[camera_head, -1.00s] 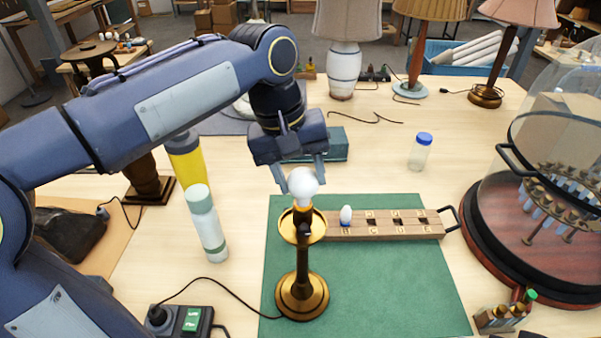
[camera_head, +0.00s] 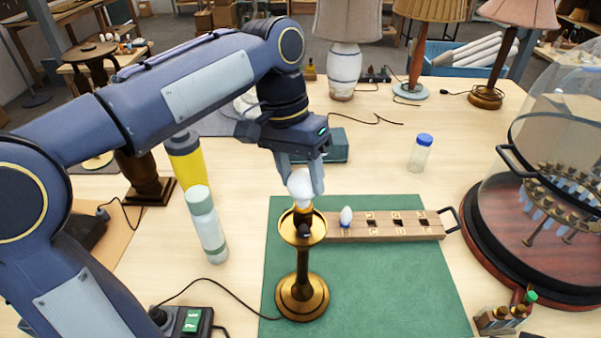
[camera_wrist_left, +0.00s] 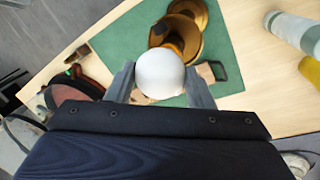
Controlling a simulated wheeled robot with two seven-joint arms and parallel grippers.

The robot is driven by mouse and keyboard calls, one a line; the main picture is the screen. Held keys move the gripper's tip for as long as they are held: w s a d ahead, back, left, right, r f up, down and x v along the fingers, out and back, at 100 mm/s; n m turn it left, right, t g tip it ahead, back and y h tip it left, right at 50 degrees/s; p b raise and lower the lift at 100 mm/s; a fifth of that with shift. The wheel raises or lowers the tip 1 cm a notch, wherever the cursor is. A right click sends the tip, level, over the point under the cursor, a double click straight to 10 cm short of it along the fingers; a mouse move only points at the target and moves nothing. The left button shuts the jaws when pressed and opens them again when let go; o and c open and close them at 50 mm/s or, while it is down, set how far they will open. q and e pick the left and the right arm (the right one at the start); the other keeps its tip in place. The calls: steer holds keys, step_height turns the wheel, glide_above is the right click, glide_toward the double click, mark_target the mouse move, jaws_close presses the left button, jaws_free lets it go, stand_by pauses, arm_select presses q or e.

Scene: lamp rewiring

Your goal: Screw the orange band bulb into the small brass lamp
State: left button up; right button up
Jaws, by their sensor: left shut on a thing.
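The small brass lamp (camera_head: 302,292) stands upright on the green mat, its dish (camera_head: 290,232) below the socket. My left gripper (camera_head: 303,188) is shut on a round white bulb (camera_head: 299,184) directly above the lamp's socket. The bulb's lower end meets or nearly meets the socket; I cannot tell how deep it sits. My right gripper is not in view.
A wooden bulb rack (camera_head: 385,233) holding one bulb with a blue band (camera_head: 346,216) lies right of the lamp. A white-green bottle (camera_head: 207,225) stands left. A switch box (camera_head: 190,320) is at the front left. A glass dome (camera_head: 570,150) is at the right.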

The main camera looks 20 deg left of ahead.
arm_select(q)
steer(key=m+g, duration=0.1)
steer(key=m, duration=0.4)
steer(key=shift+w+y, duration=0.15)
steer(key=shift+y, duration=0.15)
steer(key=m, duration=0.4)
steer(key=shift+d+m+g+y, duration=0.1)
steer(key=shift+m+g+y, duration=0.2)
steer(key=shift+y, duration=0.1)
steer(key=o, duration=1.1)
